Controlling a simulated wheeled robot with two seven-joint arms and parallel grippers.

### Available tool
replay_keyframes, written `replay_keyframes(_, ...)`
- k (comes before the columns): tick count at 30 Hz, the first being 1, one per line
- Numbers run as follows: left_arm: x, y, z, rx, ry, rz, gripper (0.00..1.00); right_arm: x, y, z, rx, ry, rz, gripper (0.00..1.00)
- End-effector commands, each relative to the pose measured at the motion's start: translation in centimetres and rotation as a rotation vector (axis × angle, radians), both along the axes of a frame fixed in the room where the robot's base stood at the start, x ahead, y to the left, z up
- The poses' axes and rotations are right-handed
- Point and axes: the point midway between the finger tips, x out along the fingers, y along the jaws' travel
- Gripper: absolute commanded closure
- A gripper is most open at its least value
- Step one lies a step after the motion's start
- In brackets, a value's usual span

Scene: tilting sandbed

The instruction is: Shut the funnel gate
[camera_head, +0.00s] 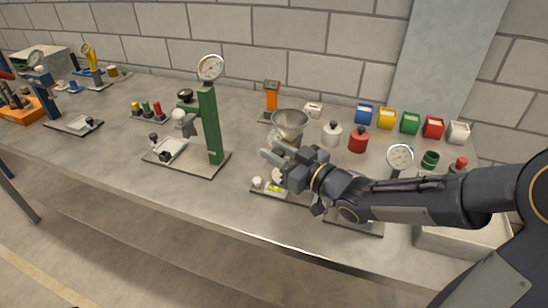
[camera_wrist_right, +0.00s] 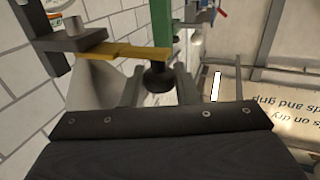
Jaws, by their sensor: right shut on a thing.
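The metal funnel (camera_head: 290,120) stands in the middle of the bench in the head view, its bowl open upward. My right gripper (camera_head: 270,154) is just in front of and below its bowl, covering the gate area in that view. In the right wrist view, a yellow bar (camera_wrist_right: 128,51) runs across from a dark bracket, with a dark round knob (camera_wrist_right: 158,76) by its end. The knob is between the fingers of my right gripper (camera_wrist_right: 160,88), which is shut on it. How far the gate slides across the outlet is hidden. My left gripper is not in view.
A green press stand with a dial (camera_head: 210,120) is left of the funnel. A small plate with a level vial (camera_head: 275,188) lies below my gripper. Coloured bins (camera_head: 410,122) line the back.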

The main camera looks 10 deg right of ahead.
Motion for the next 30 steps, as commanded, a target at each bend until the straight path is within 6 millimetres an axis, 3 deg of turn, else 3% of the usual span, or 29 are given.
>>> replay_keyframes(7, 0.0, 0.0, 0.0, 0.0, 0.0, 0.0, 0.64, 0.2, -0.2, 0.0, 0.001, 0.001, -0.001, 1.0)
replay_keyframes(8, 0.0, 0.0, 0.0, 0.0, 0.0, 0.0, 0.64, 0.2, -0.2, 0.0, 0.001, 0.001, -0.001, 0.72)
replay_keyframes(12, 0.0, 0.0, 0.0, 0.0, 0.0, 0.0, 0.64, 0.2, -0.1, 0.0, 0.001, 0.001, 0.0, 0.54)
replay_keyframes(22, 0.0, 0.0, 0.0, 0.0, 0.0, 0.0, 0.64, -0.1, -0.4, 0.0, 0.001, -0.001, -0.002, 0.53)
replay_keyframes(30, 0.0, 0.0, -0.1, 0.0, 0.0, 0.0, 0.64, -3.5, -2.8, 0.0, -0.002, -0.001, -0.006, 0.53)
